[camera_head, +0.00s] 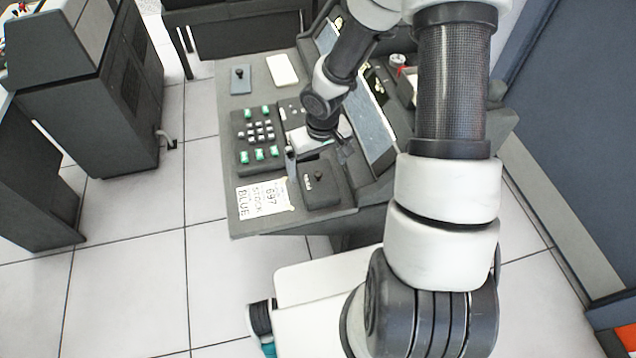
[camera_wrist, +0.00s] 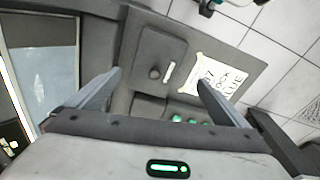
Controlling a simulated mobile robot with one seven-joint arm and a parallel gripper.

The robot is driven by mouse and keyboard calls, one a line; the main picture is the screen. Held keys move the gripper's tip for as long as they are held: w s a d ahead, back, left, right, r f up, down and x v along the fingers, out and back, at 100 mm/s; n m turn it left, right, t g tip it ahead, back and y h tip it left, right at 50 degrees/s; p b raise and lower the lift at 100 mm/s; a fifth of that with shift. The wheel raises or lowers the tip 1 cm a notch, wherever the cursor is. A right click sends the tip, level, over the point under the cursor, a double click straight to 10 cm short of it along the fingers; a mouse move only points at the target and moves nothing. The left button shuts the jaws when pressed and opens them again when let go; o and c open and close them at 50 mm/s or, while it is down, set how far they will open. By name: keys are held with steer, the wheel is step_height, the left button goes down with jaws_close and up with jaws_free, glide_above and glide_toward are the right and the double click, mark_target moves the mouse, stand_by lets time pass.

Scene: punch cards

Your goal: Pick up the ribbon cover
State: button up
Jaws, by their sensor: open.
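A dark grey square cover with a black round knob (camera_head: 322,190), which I take to be the ribbon cover, is at the near right part of the grey console desk (camera_head: 262,228). It also shows in the wrist view (camera_wrist: 150,52), with its knob upward and a small white label beside the knob. My gripper (camera_head: 318,163) is open and empty above the cover, pointing down. In the wrist view my gripper's fingertips (camera_wrist: 159,79) stand on either side of the knob, apart from it. The far side of the cover is partly hidden by my gripper in the head view.
A white card reading BLUE (camera_head: 262,198) lies left of the cover. A keypad with green and white keys (camera_head: 258,140) is beyond it. Another dark plate with a knob (camera_head: 240,80) and a white card (camera_head: 282,70) lie farther back. A sloped panel (camera_head: 368,125) rises at right.

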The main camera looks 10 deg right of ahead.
mark_target(318, 174)
steer(key=f, duration=0.2)
steer(key=w+f, duration=0.1)
steer(key=f, duration=0.2)
steer(key=f+b, duration=0.1)
steer(key=f, duration=0.1)
steer(key=shift+w+d+f, duration=0.2)
steer(key=shift+w, duration=0.2)
steer(key=c, duration=1.1)
